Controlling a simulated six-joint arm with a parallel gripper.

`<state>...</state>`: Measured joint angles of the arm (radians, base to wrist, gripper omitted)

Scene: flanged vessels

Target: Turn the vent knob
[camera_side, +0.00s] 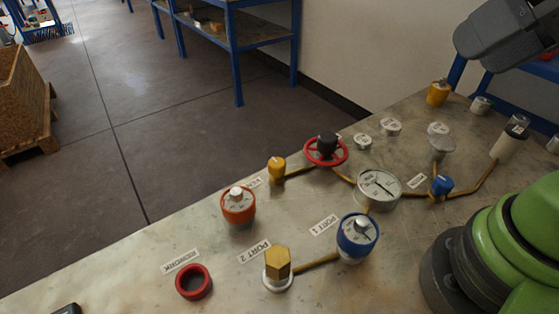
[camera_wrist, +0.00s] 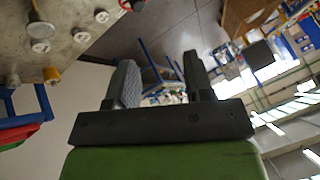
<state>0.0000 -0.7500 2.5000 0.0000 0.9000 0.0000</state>
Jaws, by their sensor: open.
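Several knobs and valves stand on a metal bench top (camera_side: 120,262) in the side view. Among them are an orange-ringed dial (camera_side: 238,207), a blue-ringed dial (camera_side: 357,238), a red handwheel with a black hub (camera_side: 326,150), a small yellow knob (camera_side: 277,168) and a small blue knob (camera_side: 442,186). A dark grey part of my arm hangs above the bench's far right end in the side view.
A pressure gauge (camera_side: 379,188), a brass hex fitting (camera_side: 278,266) and a red-rimmed cup (camera_side: 194,282) stand on the bench. Brass pipes join several fittings. A white cylinder (camera_side: 509,139) stands at the right. A blue-framed shelf (camera_side: 238,45) stands beyond the bench, over open floor.

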